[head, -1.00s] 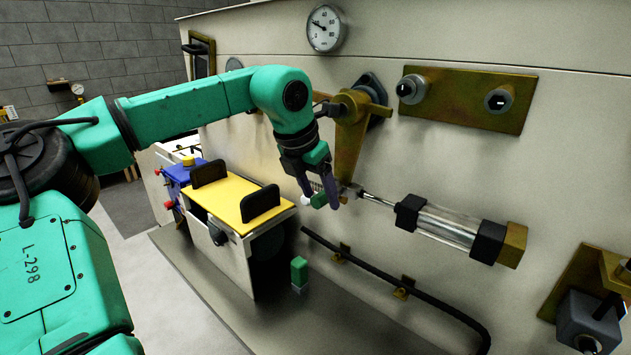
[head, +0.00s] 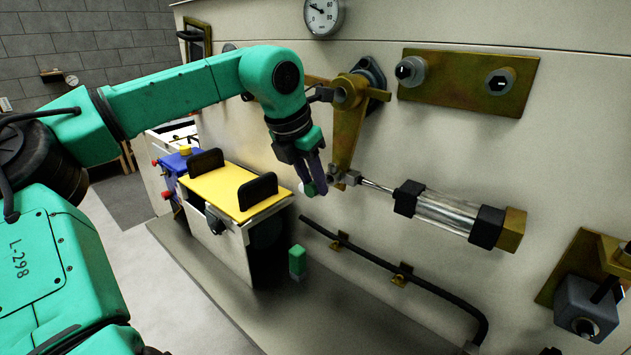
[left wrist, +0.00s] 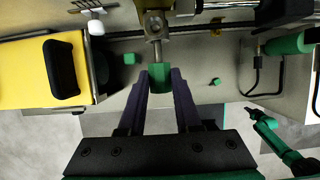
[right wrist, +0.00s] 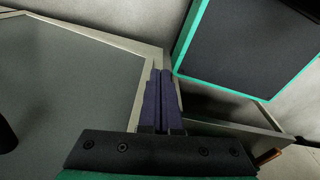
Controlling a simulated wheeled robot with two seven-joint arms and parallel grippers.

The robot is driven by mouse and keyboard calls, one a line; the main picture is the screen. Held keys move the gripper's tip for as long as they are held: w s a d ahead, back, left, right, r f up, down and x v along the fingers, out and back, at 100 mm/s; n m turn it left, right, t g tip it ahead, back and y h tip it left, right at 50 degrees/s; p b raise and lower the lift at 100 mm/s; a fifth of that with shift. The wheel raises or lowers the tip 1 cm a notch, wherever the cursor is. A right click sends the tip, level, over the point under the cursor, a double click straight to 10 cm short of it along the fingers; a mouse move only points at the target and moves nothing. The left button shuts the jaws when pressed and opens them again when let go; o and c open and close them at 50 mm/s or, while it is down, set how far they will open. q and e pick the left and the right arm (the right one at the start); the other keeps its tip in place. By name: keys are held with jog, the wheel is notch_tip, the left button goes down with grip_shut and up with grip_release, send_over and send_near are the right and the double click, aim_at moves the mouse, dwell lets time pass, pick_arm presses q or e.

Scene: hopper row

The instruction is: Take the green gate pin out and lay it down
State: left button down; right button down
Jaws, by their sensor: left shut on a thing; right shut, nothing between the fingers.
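The green gate pin's head (left wrist: 160,78) is between the fingertips of my left gripper (left wrist: 160,72) in the left wrist view. A grey metal fork (left wrist: 154,26) lies just beyond it; I cannot tell whether the pin's shank is still in it. In the head view my left gripper (head: 316,188) is at the lower left of the brass lever (head: 347,130), a little left of the metal joint (head: 346,178) at its lower end. The fingers hide most of the pin there. My right gripper (right wrist: 162,75) is shut and empty, away by a grey panel.
A clear cylinder (head: 442,212) with a rod joins the lever. Below runs a black pipe (head: 375,260) on brass clips. A yellow-topped unit (head: 222,190) with black pads stands left. A small green block (head: 297,262) stands on the grey ledge (head: 340,315), otherwise mostly clear nearby.

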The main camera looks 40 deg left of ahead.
pick_arm(q)
jog(key=shift+s+b, duration=0.75)
jog(key=shift+s, duration=0.15)
jog(key=s+b, duration=0.4)
jog(key=s, duration=0.1)
jog(key=shift+s, duration=0.1)
dwell(0.3)
dwell(0.4)
